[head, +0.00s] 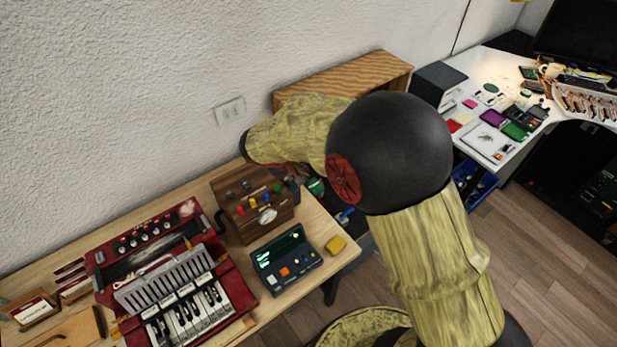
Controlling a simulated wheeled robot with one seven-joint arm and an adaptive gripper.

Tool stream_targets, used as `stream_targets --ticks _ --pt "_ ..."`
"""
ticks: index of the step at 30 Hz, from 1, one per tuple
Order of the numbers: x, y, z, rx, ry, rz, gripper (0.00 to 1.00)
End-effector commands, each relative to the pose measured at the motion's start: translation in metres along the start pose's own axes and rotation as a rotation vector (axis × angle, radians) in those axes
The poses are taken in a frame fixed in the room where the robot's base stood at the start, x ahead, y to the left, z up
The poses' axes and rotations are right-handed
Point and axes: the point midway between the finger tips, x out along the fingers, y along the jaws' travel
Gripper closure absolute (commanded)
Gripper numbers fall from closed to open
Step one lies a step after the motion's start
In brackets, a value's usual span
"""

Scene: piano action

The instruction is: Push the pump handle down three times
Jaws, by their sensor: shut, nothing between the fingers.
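No part can be told for certain as the pump handle. The red keyboard instrument (240,292), with piano keys and a grey slotted panel, stands on the wooden bench at lower left. A wooden box (230,205) with coloured knobs and a dial stands to its right, with a dark curved part (219,222) at its left side. My arm reaches from the lower right over the bench's far right side, and its forward link ends behind the wooden box. My gripper cannot be made out; the arm hides the area beneath it.
A wooden open box (370,70) stands by the wall. A white desk (510,65) with small items is at upper right.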

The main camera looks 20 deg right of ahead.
Motion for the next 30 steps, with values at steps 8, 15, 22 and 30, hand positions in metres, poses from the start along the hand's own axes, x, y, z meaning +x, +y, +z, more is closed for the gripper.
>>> stream_targets --ticks 8,15,22,30 --pt "-0.008 0.006 -0.005 0.001 0.0 0.0 1.0" --pt "-0.008 0.006 -0.005 0.001 0.0 0.0 1.0" --pt "-0.016 0.012 -0.011 0.002 0.001 0.001 1.0" --pt "-0.034 0.025 -0.024 0.002 0.001 0.001 1.0"
